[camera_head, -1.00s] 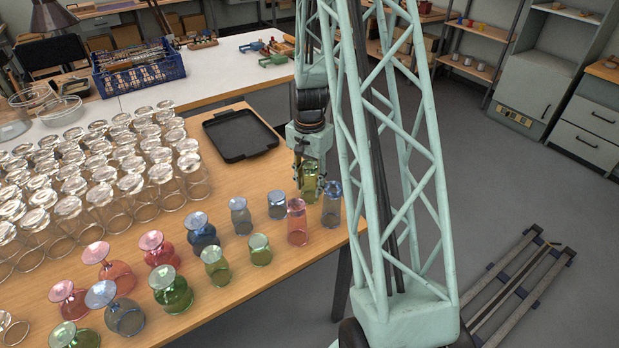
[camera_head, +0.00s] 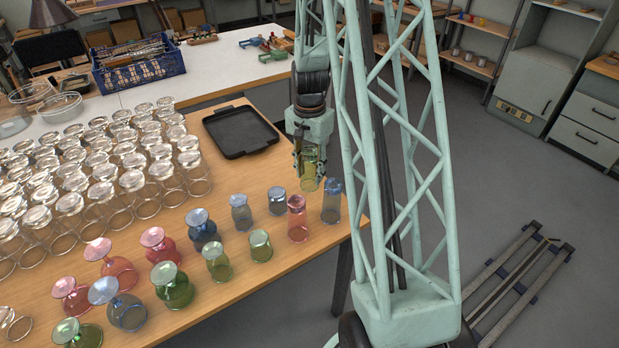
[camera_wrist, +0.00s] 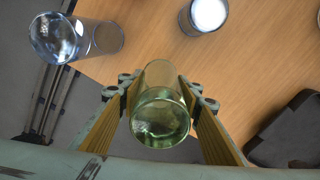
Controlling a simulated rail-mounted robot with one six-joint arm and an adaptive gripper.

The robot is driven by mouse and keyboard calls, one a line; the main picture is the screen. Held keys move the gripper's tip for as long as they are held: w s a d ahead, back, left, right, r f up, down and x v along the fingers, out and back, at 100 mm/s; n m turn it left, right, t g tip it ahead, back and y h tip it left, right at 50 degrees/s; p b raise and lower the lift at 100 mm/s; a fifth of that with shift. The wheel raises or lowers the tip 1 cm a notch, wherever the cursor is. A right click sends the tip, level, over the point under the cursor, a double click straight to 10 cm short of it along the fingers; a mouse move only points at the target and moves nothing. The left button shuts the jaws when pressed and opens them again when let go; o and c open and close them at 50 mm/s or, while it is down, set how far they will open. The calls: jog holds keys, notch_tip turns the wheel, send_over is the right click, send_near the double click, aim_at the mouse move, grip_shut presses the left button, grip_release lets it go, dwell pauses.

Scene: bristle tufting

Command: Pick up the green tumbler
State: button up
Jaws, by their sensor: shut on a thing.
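A green tumbler (camera_head: 311,170) is held between the fingers of my gripper (camera_head: 309,158), above the right end of the wooden table. In the wrist view, the tumbler (camera_wrist: 160,108) stands between the two fingers of my gripper (camera_wrist: 162,98), one on each side. The glass is clear with a green tint and seems empty. A blue tumbler (camera_head: 331,203) and a pink tumbler (camera_head: 297,220) stand on the table just below and in front of it. Another short green glass (camera_head: 260,246) stands farther left.
Several coloured goblets and glasses, such as a blue one (camera_head: 203,231), stand along the table's front. Rows of clear glasses (camera_head: 100,185) fill the left. A black tray (camera_head: 240,134) lies empty behind. My gripper is near the table's right edge.

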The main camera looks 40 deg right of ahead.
aim_at(310, 150)
jog(key=shift+r+p, duration=0.5)
jog(key=shift+r, duration=2.55)
jog(key=shift+r, duration=0.1)
jog(key=shift+r+p, duration=3.35)
jog(key=shift+r, duration=2.55)
